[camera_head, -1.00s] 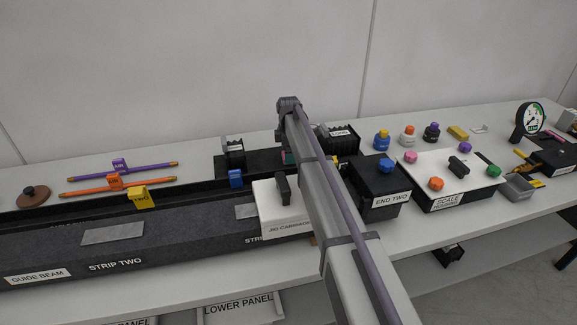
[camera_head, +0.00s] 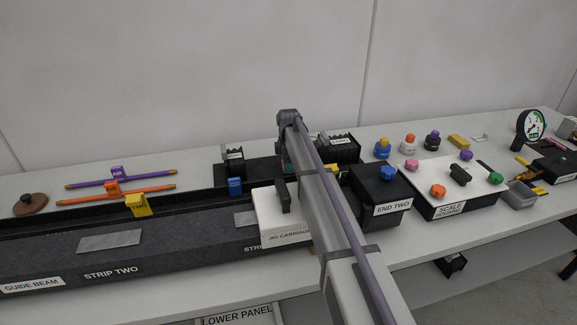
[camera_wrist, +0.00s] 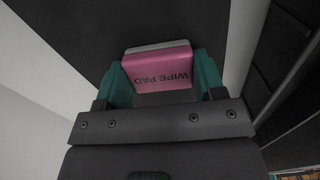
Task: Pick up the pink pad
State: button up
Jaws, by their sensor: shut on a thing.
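The pink pad (camera_wrist: 158,70), marked WIPE PAD, is a small block with a pale grey layer along its far edge. In the wrist view it sits between the two teal fingers of my gripper (camera_wrist: 160,78), one at each side of it. My gripper is shut on it. A dark surface lies behind the pad; I cannot tell whether the pad touches it. In the head view my arm hides the pad and most of my gripper, with only a bit of teal showing beside the arm near the black bed.
The white jig carriage (camera_head: 283,226) with a black handle stands close left of my arm. The black END TWO block (camera_head: 378,192) with a blue knob is close right. The scale housing (camera_head: 450,200) with coloured knobs is further right. Strip Two (camera_head: 180,250) runs along the left.

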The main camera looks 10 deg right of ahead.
jog(key=shift+r, duration=0.1)
notch_tip(320, 180, up, 10)
jog(key=p, duration=1)
jog(key=o, duration=0.4)
jog(key=c, duration=0.4)
jog(key=shift+o, duration=0.2)
notch_tip(320, 180, down, 10)
jog(key=b, duration=1)
jog(key=o, duration=0.9)
jog(key=shift+r, duration=0.15)
